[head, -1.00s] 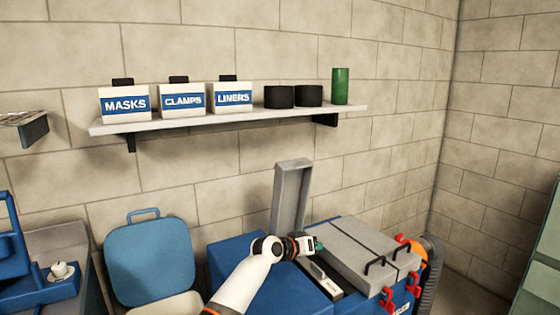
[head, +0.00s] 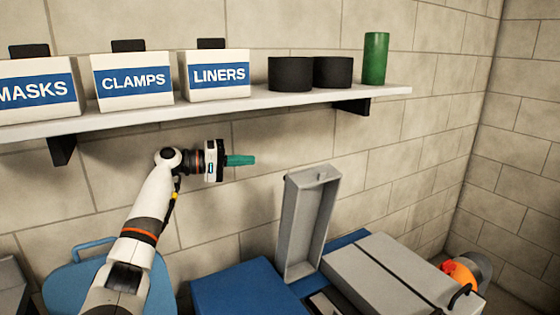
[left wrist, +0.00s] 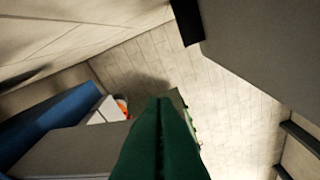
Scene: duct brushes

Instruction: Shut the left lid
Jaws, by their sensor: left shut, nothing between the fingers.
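The left lid (head: 305,222) is a grey, shallow, tray-like panel. It stands open, nearly upright, with its hollow side showing, at the left of the other grey lids (head: 385,272), which lie shut on the blue unit. My left gripper (head: 252,160) has green fingers pointing right. It is shut and empty, up and left of the open lid, below the shelf and apart from the lid. In the left wrist view its closed green fingers (left wrist: 160,140) fill the lower middle. My right gripper is not in view.
A shelf (head: 215,108) runs above my left gripper, holding white boxes labelled MASKS, CLAMPS and LINERS, two black cylinders and a green can (head: 375,58). A block wall is behind. An orange and grey hose fitting (head: 462,272) is at the right.

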